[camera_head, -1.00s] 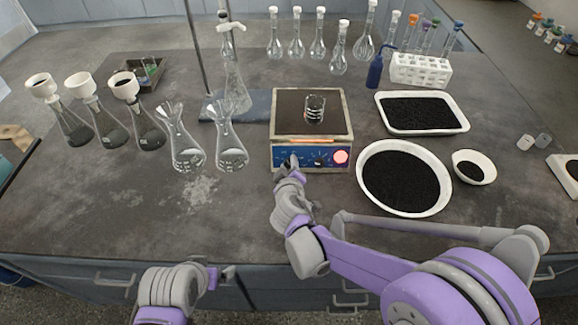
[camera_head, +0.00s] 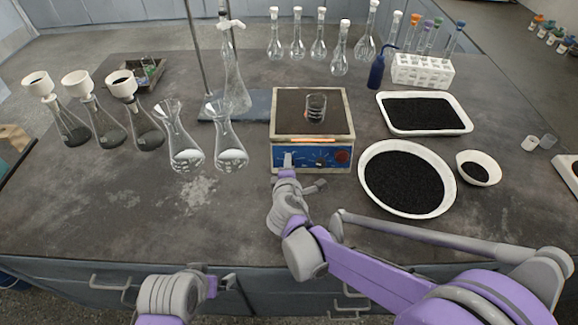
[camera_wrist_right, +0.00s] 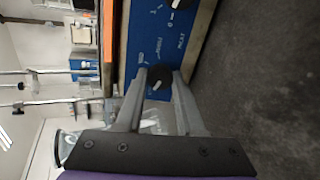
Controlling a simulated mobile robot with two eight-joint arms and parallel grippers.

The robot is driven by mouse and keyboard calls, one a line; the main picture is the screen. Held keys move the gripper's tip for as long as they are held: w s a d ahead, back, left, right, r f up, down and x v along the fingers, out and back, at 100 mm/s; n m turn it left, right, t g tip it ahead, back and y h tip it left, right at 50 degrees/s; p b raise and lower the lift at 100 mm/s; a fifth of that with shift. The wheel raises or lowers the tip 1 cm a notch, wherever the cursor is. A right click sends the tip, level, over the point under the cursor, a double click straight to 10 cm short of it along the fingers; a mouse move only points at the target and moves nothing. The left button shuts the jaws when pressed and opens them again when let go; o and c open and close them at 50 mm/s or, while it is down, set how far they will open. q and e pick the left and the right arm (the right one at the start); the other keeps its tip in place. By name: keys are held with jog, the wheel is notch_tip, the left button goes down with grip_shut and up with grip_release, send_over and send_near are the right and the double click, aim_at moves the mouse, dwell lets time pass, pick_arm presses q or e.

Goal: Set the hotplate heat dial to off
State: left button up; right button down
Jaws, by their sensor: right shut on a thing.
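The hotplate (camera_head: 281,138) stands mid-bench with a blue front panel. In the head view my right gripper (camera_head: 288,162) is at the panel's left part. In the right wrist view its two fingers (camera_wrist_right: 157,82) are closed on the sides of a black dial (camera_wrist_right: 158,79) with a pale pointer mark. A second dial (camera_wrist_right: 181,3) shows at the wrist view's top edge. The round lamp (camera_head: 342,157) at the panel's right is dark red. My left gripper (camera_head: 222,284) is low at the bench's front edge, away from the hotplate; its jaws are unclear.
A glass beaker (camera_head: 316,107) stands on the hotplate's top. A white bowl of black grains (camera_head: 364,190) is close at right, with a tray (camera_head: 467,126) behind it. Glass flasks (camera_head: 231,158) stand to the left. The bench in front of the hotplate is clear.

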jog(key=shift+n, duration=0.6)
jog(key=c, duration=0.5)
grip_release()
jog(key=p+v, duration=0.1)
jog(key=v, duration=1)
jog(key=s+d+m+g+h+p, duration=0.2)
jog(key=s+d+m+g+p, duration=0.45)
jog(key=d+m, duration=0.75)
jog(key=s+d+m, duration=0.1)
jog(key=s+m, duration=0.1)
jog(key=s, duration=0.1)
jog(key=s+d+r+m+g+y, duration=0.1)
jog(key=s+m, duration=0.1)
jog(key=s, duration=0.2)
jog(key=s+d+m+y+p, duration=0.1)
jog(key=s+d+m, duration=0.1)
jog(key=s, duration=0.2)
jog(key=shift+s+r, duration=0.15)
